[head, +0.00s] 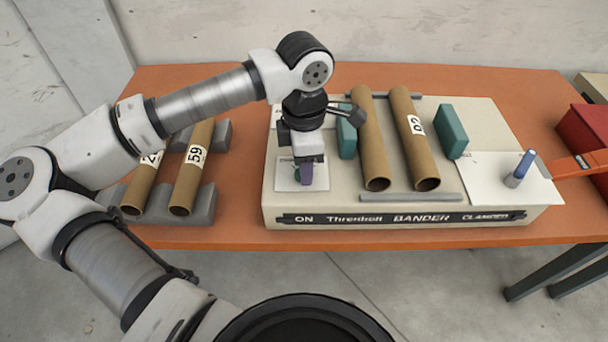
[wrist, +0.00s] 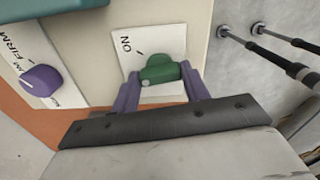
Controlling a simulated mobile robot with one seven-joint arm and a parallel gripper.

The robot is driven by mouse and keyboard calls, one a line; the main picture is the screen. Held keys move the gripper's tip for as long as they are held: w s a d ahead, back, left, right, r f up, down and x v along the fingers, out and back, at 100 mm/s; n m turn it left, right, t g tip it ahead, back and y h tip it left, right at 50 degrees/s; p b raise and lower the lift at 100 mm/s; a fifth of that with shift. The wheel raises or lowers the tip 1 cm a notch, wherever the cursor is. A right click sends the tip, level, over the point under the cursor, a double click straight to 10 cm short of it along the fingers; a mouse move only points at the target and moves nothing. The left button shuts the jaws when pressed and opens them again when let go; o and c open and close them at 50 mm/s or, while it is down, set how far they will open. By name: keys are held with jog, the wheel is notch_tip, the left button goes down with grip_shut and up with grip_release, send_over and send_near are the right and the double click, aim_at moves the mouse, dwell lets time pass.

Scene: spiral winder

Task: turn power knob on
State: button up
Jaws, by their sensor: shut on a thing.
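The green power knob (wrist: 160,68) sits on a white plate (wrist: 113,40) with the word ON and a short tick line beside it. My gripper (wrist: 160,82) has its two purple fingers on either side of the knob, shut on it. A pale dot shows on the knob's lower left side in the wrist view, away from the ON tick. In the head view my gripper (head: 306,174) points down over the left plate (head: 287,184) of the beige machine and hides the knob.
The beige machine (head: 480,120) holds two cardboard tubes between teal blocks (head: 452,141). Two tubes rest on a grey rack (head: 201,203) at left. A blue-handled lever (head: 521,168) stands at right. A purple knob (wrist: 41,79) shows in the wrist view.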

jog(key=m+b, duration=0.5)
jog(key=shift+f, duration=0.2)
jog(key=shift+r+m+b, duration=0.15)
jog(key=shift+m+b, duration=0.65)
jog(key=shift+m, duration=0.35)
jog(key=shift+r+m+b, duration=0.1)
jog(key=shift+m+b, duration=0.65)
jog(key=shift+m, duration=0.4)
jog(key=o, duration=1)
jog(key=shift+r, duration=0.1)
notch_tip(320, 180, up, 14)
jog(key=shift+f+p, duration=0.15)
jog(key=shift+p, duration=0.2)
